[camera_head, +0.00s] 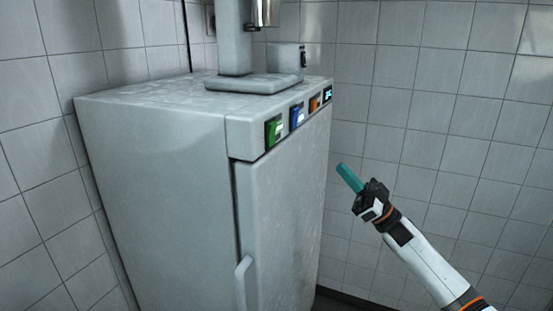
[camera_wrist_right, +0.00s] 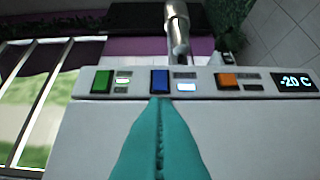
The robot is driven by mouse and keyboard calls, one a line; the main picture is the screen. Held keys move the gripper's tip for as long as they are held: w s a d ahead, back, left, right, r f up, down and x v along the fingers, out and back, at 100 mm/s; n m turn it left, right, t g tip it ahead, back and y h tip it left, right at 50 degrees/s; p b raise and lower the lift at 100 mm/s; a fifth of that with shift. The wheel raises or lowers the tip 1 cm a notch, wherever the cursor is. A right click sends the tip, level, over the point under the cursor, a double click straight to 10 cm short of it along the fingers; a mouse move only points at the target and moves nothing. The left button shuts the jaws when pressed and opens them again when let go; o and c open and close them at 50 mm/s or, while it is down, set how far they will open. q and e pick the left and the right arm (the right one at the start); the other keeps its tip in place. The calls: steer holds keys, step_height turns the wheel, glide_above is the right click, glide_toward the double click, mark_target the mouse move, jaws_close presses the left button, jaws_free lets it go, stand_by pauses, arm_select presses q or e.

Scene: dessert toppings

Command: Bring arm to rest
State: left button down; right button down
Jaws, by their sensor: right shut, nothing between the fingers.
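My right gripper (camera_head: 348,177) has teal fingers and is held in the air at the right of the freezer, at the end of my white arm. In the right wrist view its two teal fingers (camera_wrist_right: 159,112) are pressed together with nothing between them. They point toward the panel just below the blue button (camera_wrist_right: 160,81); I cannot tell the exact gap, but the head view shows the fingers apart from the freezer. My left gripper is not in view.
The grey freezer (camera_head: 165,150) has green (camera_head: 273,133), blue (camera_head: 297,117) and orange (camera_head: 314,103) buttons and a display (camera_wrist_right: 296,82) reading -20 C. A metal machine (camera_head: 236,45) stands on top. The door handle (camera_head: 243,275) is low. Tiled walls (camera_head: 440,110) surround it.

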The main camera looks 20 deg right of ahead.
steer(key=w+d+f+m+h, duration=0.15)
steer(key=f+m+h, duration=0.4)
steer(key=f, duration=0.75)
steer(key=w+d+f+m+h, duration=0.1)
steer(key=w+f+m+h, duration=0.15)
steer(key=f+h, duration=0.8)
steer(key=s+a+f+m+g, duration=0.1)
steer(key=s+f+g, duration=0.15)
steer(key=f, duration=0.65)
steer(key=s+a+f+g+h, duration=0.1)
steer(key=s+f, duration=0.3)
steer(key=f, duration=0.4)
steer(key=s+a+f+m+g, duration=0.1)
steer(key=s+f+g, duration=0.15)
steer(key=f, duration=0.65)
steer(key=s+a+f+n+g, duration=0.1)
steer(key=s+a+f+g, duration=0.45)
steer(key=s+f, duration=0.75)
steer(key=s+a+f+n+g, duration=0.2)
steer(key=s+a+f+g, duration=0.3)
steer(key=s+f, duration=0.8)
steer(key=s+a+g, duration=0.1)
steer(key=s+a, duration=0.2)
steer(key=s, duration=0.5)
steer(key=s+a+f+n+g, duration=0.1)
steer(key=s+a, duration=0.2)
steer(key=s, duration=0.6)
steer(key=shift+s+a, duration=0.15)
steer(key=shift+a, duration=0.25)
steer(key=shift+g, duration=0.25)
